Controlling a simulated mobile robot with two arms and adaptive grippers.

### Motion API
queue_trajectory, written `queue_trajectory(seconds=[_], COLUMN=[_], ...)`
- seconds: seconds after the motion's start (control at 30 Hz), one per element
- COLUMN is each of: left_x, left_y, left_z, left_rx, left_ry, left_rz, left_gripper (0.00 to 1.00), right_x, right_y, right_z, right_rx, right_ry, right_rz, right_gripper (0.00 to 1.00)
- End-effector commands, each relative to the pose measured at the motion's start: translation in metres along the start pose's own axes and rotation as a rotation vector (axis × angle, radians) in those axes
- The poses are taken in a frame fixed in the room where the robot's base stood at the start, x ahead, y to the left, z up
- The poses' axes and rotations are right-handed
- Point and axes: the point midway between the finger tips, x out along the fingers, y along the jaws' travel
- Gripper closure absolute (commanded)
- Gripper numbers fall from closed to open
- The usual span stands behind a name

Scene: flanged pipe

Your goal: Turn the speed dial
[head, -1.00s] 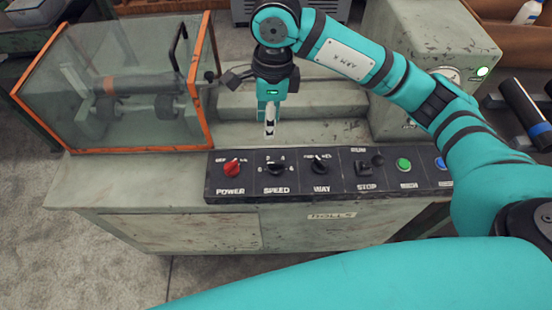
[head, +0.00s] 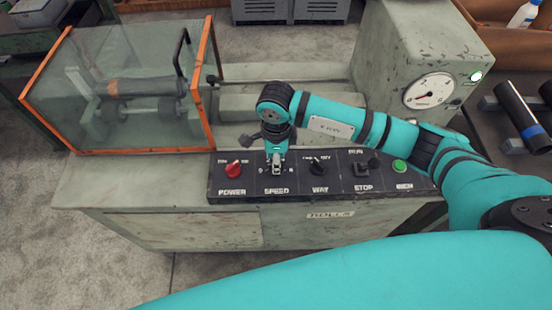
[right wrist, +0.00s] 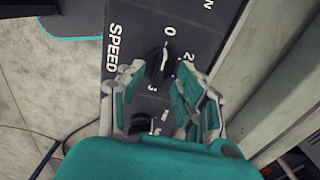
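The speed dial is a black knob on the dark control panel (head: 335,185), above the SPEED label. In the head view my right gripper (head: 276,172) points down right over it and mostly hides it. In the right wrist view the speed dial (right wrist: 158,65) shows between the two fingertips of my right gripper (right wrist: 160,75), with 0 and 2 marked beside it. The fingers are spread, one on each side of the knob. I cannot tell whether either finger touches it. My left gripper is not in view.
The red power dial (head: 233,170) is left of the speed dial; the black way dial (head: 318,167) is to its right. Further right are a stop switch (head: 362,169) and a green button (head: 399,166). A glass guard with orange edges (head: 120,90) stands behind left.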

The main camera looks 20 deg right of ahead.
Motion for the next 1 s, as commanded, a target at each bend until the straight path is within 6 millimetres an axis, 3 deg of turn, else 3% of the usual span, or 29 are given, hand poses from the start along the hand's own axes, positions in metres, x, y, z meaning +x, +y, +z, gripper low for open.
queue_trajectory(seconds=[0.17, 0.43, 0.7, 1.0], left_x=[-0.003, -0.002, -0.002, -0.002], left_y=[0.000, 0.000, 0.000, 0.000], left_z=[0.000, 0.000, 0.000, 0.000], left_rx=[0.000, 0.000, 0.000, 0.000], left_ry=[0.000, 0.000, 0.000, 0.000], left_rz=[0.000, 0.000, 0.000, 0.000], left_gripper=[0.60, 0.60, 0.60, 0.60], right_x=[0.013, 0.015, 0.014, 0.014], right_y=[0.000, 0.000, 0.000, 0.000], right_z=[0.000, 0.000, 0.000, 0.000], right_rx=[0.000, -0.001, 0.000, 0.004], right_ry=[0.000, 0.000, 0.000, 0.000], right_rz=[0.001, -0.001, 0.000, -0.001], right_gripper=[0.65, 0.65, 0.98, 1.00])
